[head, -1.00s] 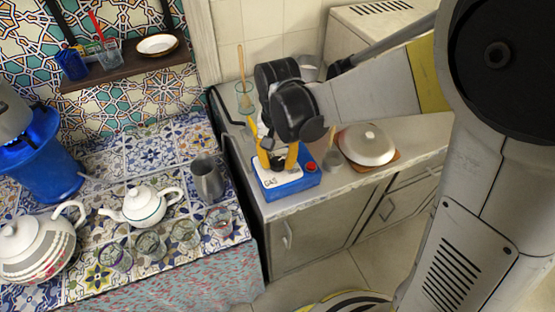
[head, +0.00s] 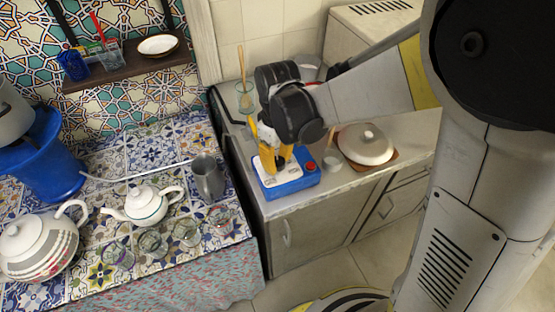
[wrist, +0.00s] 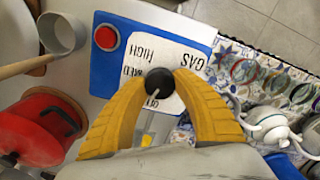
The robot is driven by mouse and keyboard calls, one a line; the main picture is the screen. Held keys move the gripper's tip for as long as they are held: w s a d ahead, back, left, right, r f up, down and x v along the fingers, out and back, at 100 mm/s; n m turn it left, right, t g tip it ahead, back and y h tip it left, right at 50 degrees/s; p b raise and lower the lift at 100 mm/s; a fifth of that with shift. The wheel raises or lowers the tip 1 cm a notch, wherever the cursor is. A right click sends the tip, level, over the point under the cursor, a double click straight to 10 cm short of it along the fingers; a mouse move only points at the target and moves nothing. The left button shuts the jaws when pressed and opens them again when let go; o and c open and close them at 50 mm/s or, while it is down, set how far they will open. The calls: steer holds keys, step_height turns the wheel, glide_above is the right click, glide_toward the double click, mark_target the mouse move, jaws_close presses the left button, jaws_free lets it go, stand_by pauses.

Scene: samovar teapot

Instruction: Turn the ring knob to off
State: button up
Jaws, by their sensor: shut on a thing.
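The ring knob (wrist: 159,80) is a round black knob on the white label plate of a blue box (head: 294,187). The wrist view shows the box (wrist: 101,70) too, with "GAS" and "HIGH" upside down; other lettering is partly hidden. A short pale mark shows at the knob's lower edge. My gripper (head: 283,156) reaches down onto the box. In the wrist view, its two yellow fingers (wrist: 160,84) are shut on the knob, one from each side. The head view does not show the knob clearly.
A red button (wrist: 106,37) is on the box. A lidded white dish (head: 366,146) and a small pot (wrist: 62,33) stand near it. A metal jug (head: 208,180), white teapots (head: 146,204) and glasses fill the tiled counter at left. A blue stand (head: 40,165) is at far left.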

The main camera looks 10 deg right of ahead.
mark_target(277, 161)
steer(key=shift+n, duration=1.6)
steer(key=o, duration=1.2)
steer(key=shift+o, duration=0.2)
steer(key=shift+r, duration=0.1)
step_height(277, 161, up, 12)
